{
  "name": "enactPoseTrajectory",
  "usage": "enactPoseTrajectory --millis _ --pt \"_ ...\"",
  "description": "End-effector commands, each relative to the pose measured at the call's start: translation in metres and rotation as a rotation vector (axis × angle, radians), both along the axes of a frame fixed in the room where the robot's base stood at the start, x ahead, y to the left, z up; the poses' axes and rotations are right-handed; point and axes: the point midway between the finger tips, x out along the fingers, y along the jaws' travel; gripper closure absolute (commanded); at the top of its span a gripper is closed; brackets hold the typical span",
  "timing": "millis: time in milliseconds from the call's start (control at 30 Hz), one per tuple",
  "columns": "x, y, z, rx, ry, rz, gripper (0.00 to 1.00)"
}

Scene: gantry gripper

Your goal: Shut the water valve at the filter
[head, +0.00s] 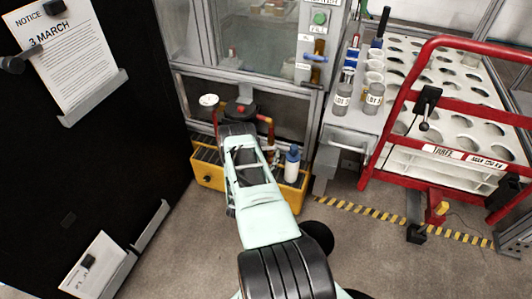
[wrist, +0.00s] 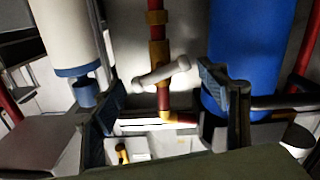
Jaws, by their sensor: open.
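In the wrist view, a pale valve lever (wrist: 161,74) sits across a red pipe (wrist: 156,20) with brass fittings, tilted up a little to the right. My gripper (wrist: 162,92) is open, its two blue-grey padded fingers standing left and right of the lever in the picture. The fingers appear apart from the lever; how far beyond them it lies is hard to tell. A blue cylinder (wrist: 250,45) stands right of the pipe and a white one (wrist: 60,30) left of it, likely filter housings. In the head view my arm hides the gripper and lever.
In the head view, a yellow tray (head: 210,178) lies below the pipework, with a blue-and-white bottle (head: 292,165) at its right. A red-framed rack (head: 420,100) stands right and a black panel (head: 60,170) left. The grey floor in front is open.

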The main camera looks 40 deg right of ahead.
Motion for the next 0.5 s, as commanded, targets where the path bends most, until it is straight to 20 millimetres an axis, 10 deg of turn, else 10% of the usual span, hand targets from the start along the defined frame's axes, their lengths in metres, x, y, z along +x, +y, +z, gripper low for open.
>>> enactPoseTrajectory --millis 500 --pt "0.01 -0.019 0.0 0.001 -0.001 0.001 0.32"
